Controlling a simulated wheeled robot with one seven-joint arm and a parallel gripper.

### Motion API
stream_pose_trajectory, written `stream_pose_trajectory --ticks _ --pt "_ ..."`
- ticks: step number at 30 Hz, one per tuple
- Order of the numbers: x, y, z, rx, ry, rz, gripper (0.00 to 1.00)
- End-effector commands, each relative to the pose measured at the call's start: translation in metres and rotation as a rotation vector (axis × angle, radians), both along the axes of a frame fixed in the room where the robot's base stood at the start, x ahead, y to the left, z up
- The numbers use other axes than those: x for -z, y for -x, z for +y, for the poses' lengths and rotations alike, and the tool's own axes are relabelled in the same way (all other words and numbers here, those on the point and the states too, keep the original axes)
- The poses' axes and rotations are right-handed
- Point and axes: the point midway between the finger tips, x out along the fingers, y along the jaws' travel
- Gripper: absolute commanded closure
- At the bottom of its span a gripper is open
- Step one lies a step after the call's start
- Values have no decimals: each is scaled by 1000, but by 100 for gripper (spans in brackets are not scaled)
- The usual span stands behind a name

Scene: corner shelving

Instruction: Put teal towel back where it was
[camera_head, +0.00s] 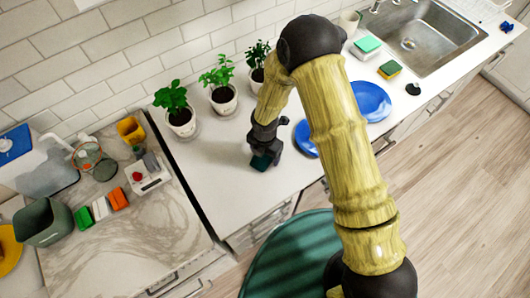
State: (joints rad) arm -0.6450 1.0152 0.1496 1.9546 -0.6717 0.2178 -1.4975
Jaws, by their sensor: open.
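My gripper (265,148) reaches down over the white counter, between the potted plants and the blue plates. Its jaws are open. A small dark teal folded piece (261,162), which looks like the teal towel, shows at the fingertips, on or just above the counter. The gripper hides part of it, and I cannot tell whether the fingers touch it.
Several potted plants (180,122) stand along the wall. Blue plates (371,101) lie to the right, partly behind my arm. Sponges (389,69) sit near the sink (415,40). A marble counter (125,240) at left holds a green bin (43,222) and small coloured items.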

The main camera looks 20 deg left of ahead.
Motion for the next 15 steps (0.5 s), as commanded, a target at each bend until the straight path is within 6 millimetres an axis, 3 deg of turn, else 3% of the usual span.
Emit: stream_pose_trajectory --ticks 8,15 --pt "-31 -1 0 1 -3 -3 26" --pt "-74 -1 0 4 -3 -3 26"
